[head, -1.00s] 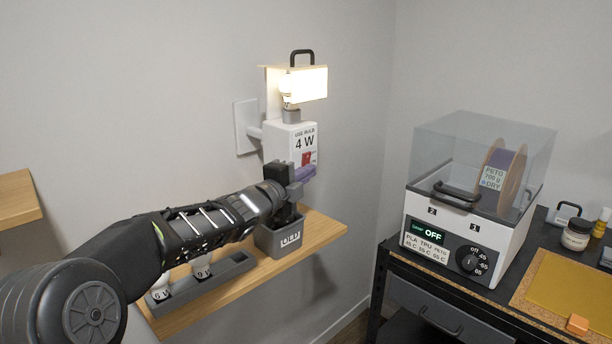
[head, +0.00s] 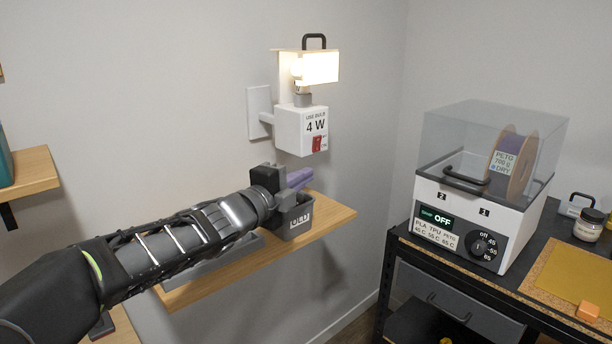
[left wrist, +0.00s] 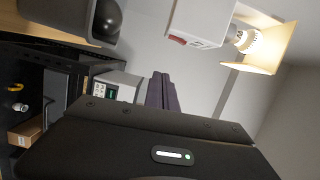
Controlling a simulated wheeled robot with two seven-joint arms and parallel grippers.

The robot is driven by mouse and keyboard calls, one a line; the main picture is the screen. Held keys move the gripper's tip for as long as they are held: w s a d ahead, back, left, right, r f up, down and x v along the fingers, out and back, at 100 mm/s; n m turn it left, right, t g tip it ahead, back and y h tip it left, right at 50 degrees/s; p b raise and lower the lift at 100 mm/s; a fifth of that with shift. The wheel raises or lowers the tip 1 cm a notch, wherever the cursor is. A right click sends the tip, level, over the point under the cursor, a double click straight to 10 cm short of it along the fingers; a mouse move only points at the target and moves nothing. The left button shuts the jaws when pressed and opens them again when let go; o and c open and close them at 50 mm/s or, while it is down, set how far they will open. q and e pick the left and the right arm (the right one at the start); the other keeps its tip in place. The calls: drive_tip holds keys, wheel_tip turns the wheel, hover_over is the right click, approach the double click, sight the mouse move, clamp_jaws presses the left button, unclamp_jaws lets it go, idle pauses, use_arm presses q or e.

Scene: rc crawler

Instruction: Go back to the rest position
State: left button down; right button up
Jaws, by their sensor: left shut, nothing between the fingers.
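My left gripper (head: 299,179) has purple fingers, which are shut and empty. In the head view it appears just below the wall lamp box (head: 288,131) and above the grey OLD bin (head: 297,222). The purple fingers also show in the left wrist view (left wrist: 160,92), pressed together and touching nothing visible. The lamp box reads "USE BULB 4 W" and has a red switch (head: 317,144). The bulb under its shade (head: 320,68) is lit. My right gripper is not in view.
The bin stands on a wooden shelf (head: 335,212), and my left arm hides part of that shelf. A filament dryer (head: 455,222) reading OFF stands on the black bench at right. Another wooden shelf (head: 35,170) is at left. Open space lies between shelf and bench.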

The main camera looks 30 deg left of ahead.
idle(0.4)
use_arm(q)
drive_tip(key=s+d+f+n+g+p, duration=0.15)
drive_tip(key=d+f+n, duration=0.3)
drive_tip(key=f, duration=0.75)
drive_tip(key=d+f+n+g+b, duration=0.1)
drive_tip(key=d+f+n+g, duration=0.4)
drive_tip(key=f, duration=0.6)
drive_tip(key=s+d+f+n+g+p, duration=0.1)
drive_tip(key=d+f+n, duration=0.3)
drive_tip(key=f+n, duration=0.55)
drive_tip(key=s+d+f+g+h, duration=0.1)
drive_tip(key=s+d+f+g, duration=0.2)
drive_tip(key=s+f, duration=0.5)
drive_tip(key=s+d+f+g+p, duration=0.1)
drive_tip(key=s+d+f+g, duration=0.2)
drive_tip(key=s+d+f, duration=0.3)
drive_tip(key=s+d+f+n+g+h+p, duration=0.1)
drive_tip(key=s+d+f+g, duration=0.2)
drive_tip(key=s+f, duration=0.8)
drive_tip(key=s+d, duration=0.2)
drive_tip(key=s, duration=0.1)
drive_tip(key=shift+s+d+f+g+h, duration=0.15)
drive_tip(key=shift+s+g+h, duration=0.15)
drive_tip(key=shift+s+g, duration=0.1)
